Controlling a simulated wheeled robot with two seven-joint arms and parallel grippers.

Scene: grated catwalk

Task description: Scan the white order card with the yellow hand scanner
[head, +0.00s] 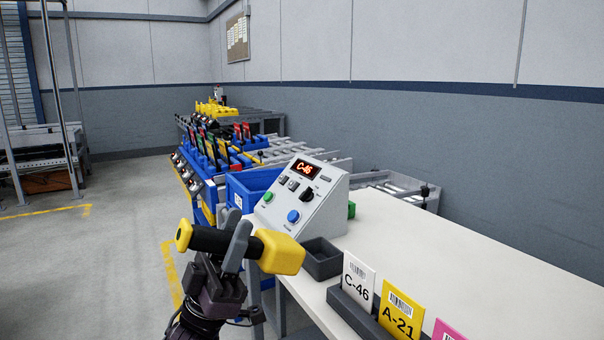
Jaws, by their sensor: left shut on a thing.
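The yellow hand scanner (281,251) has a black handle and a yellow end cap. My left gripper (237,244) is shut on the black handle and holds the scanner roughly level in the air, beside the near left edge of the white table. The white order card (357,284) reads C-46 under a barcode. It stands upright in a dark card holder (352,312) on the table, to the right of and lower in the picture than the scanner. The scanner and the card are apart. My right gripper is not in view.
A yellow A-21 card (400,313) and a pink card (446,331) stand beside the white one. A grey control box (318,205) displaying C-46 and an empty dark tray (322,260) sit behind. The white table (480,270) is clear to the right. Blue bins (250,184) lie beyond.

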